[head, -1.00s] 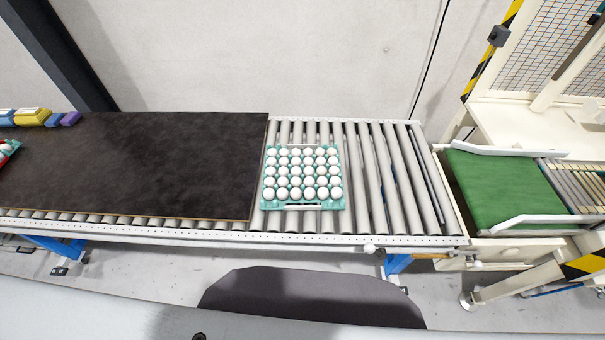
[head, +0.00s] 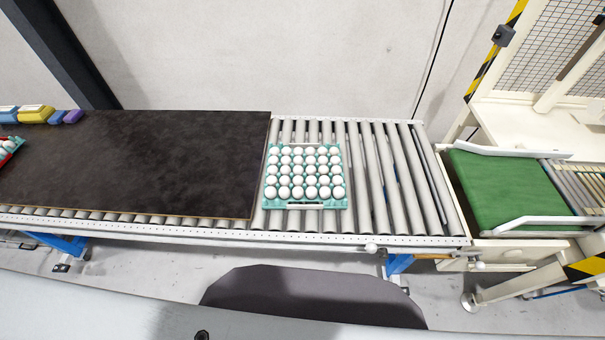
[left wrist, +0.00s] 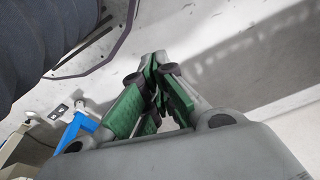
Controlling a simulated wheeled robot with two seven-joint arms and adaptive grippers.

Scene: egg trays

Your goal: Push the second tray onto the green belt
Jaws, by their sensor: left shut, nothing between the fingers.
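A teal tray (head: 320,204) full of white eggs sits on the grey rollers, just right of the dark board. The green belt (head: 502,190) lies further right, past the end of the rollers, with bare rollers between it and the tray. At the far left edge, part of a red tray (head: 7,156) with white eggs shows on the dark board. My left gripper (left wrist: 158,75) shows in the left wrist view, shut and empty, with green finger pads. It points over the floor, away from the trays. Neither gripper shows in the head view.
The dark board (head: 130,165) covers the left part of the roller conveyor (head: 390,180). Yellow, blue and purple packs (head: 37,114) lie at its back left. White side guides (head: 500,150) flank the green belt. A mesh-panelled machine frame stands behind it.

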